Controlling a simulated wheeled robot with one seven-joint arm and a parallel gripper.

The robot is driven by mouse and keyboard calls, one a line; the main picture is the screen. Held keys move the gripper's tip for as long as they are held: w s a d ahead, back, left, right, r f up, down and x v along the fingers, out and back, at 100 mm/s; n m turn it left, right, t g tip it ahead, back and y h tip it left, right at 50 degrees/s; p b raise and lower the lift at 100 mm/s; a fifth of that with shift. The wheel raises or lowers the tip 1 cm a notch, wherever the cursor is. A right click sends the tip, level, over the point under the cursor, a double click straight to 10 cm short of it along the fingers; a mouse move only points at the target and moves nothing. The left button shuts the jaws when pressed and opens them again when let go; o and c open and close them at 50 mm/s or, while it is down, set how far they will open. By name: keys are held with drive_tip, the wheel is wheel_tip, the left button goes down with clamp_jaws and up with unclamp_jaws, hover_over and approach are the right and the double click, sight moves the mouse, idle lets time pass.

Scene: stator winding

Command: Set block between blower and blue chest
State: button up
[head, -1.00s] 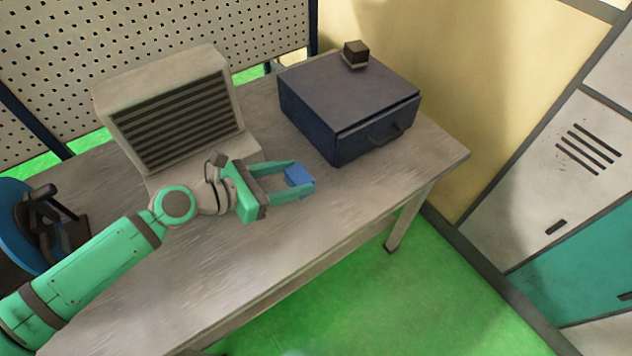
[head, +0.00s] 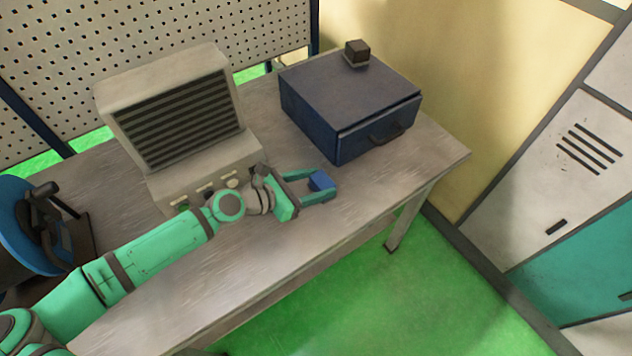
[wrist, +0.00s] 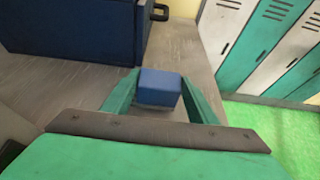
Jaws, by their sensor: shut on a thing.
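A small blue block (head: 320,181) is held between the fingertips of my gripper (head: 318,187), which is shut on it. The block also shows in the wrist view (wrist: 160,86), between the two green fingers. My gripper is over the table, in front of the blue chest (head: 345,110) and to the right of the blower (head: 185,110). The chest is dark blue, with a drawer handle on its front. The blower is a beige box with a dark slatted grille. I cannot tell how high the block is above the table.
The grey table (head: 420,165) has bare room along its front and right edge. A small dark cube (head: 357,50) sits on the chest. A blue round reel (head: 40,225) stands at the left. Lockers (head: 550,180) stand at the far right.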

drive_tip(key=shift+f, duration=0.1)
drive_tip(key=o, duration=1.3)
drive_tip(key=shift+c, duration=0.2)
